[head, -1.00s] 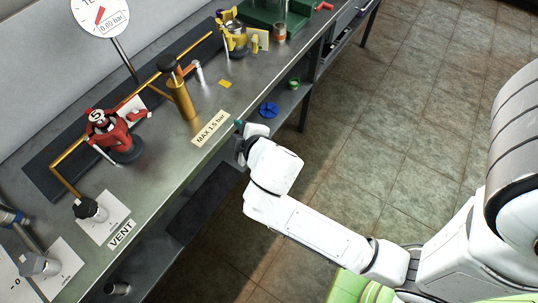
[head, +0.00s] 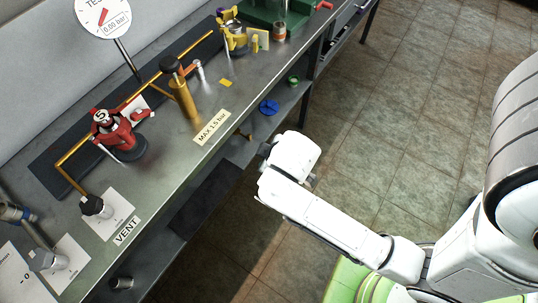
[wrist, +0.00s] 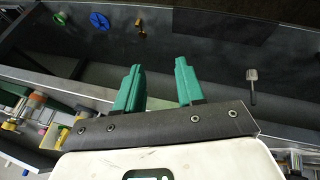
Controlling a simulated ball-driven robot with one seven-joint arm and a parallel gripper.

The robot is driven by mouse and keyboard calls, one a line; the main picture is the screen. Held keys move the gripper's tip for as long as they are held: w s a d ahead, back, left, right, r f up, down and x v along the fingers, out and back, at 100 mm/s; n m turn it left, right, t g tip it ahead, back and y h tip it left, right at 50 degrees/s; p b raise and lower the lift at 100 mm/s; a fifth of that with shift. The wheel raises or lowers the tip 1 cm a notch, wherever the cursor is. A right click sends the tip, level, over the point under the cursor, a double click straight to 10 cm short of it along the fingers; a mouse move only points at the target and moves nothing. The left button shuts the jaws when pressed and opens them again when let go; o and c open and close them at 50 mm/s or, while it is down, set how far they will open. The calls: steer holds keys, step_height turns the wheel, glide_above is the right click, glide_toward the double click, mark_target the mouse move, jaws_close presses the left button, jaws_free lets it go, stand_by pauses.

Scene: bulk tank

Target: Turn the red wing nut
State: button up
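A red fitting (head: 119,133) with wing-like lobes and a round "5" tag stands on a dark round base on the bench at the left of the head view. It is the nearest match to the red wing nut; a separate nut is too small to make out. My gripper (wrist: 158,88) shows two green fingers, spread apart, with nothing between them in the wrist view. In the head view the end of my arm is off the bench's front edge, to the right of the red fitting and well apart from it; the fingers are hidden there.
The steel bench (head: 171,155) carries a brass pipe, a brass post (head: 183,98), a gauge (head: 103,14) and a yellow clamp (head: 234,38). A blue wheel (head: 268,107) and green part (head: 293,80) lie on the lower shelf. Tiled floor is clear at right.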

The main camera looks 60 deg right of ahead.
steer(key=shift+w, duration=0.1)
steer(key=w+a+n+t+b, duration=0.1)
steer(key=w+t+b, duration=0.1)
steer(key=w, duration=0.1)
steer(key=w+a+n+t+b, duration=0.1)
steer(key=w+a+t+b, duration=0.1)
steer(key=w, duration=0.2)
steer(key=w+a+r+n+t+b, duration=0.1)
steer(key=w+n+b, duration=0.1)
steer(key=w+b, duration=0.1)
steer(key=shift+w+a+r+t, duration=0.1)
steer(key=shift+w+a+t, duration=0.05)
steer(key=shift+t, duration=0.25)
steer(key=n+t+y+b, duration=0.2)
steer(key=n+t+b, duration=0.4)
steer(key=t, duration=0.1)
glide_toward(142, 118)
steer(key=w, duration=0.8)
steer(key=shift+w+d, duration=0.25)
steer(key=shift+d, duration=0.05)
jaws_close()
